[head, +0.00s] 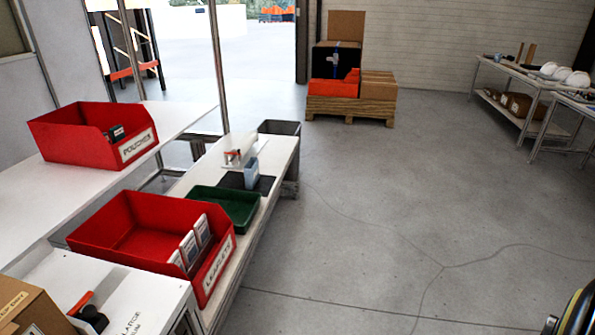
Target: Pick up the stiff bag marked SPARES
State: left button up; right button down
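I see no bag with a readable SPARES mark in the head view. Brown packages (517,104) lie on the lower shelf of a far table at the right, too small to read. Neither of my grippers is in view.
A white shelf and bench at the left hold red bins marked POUCHES (90,140) and LEAFLETS (135,235), and a green tray (228,203). A loaded pallet (350,112) stands at the back. White helmet shells (563,74) sit on the far right table. The middle floor is clear.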

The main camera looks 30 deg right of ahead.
aim_at(251, 169)
jog(key=z, duration=0.95)
jog(key=k, duration=0.25)
jog(key=z, duration=1.05)
jog(key=k, duration=1.1)
jog(key=z, duration=0.6)
jog(key=i, duration=1.85)
jog(key=u, duration=0.6)
jog(key=i, duration=2.05)
jog(key=u, duration=1.7)
jog(key=i, duration=1)
jog(key=u, duration=1.2)
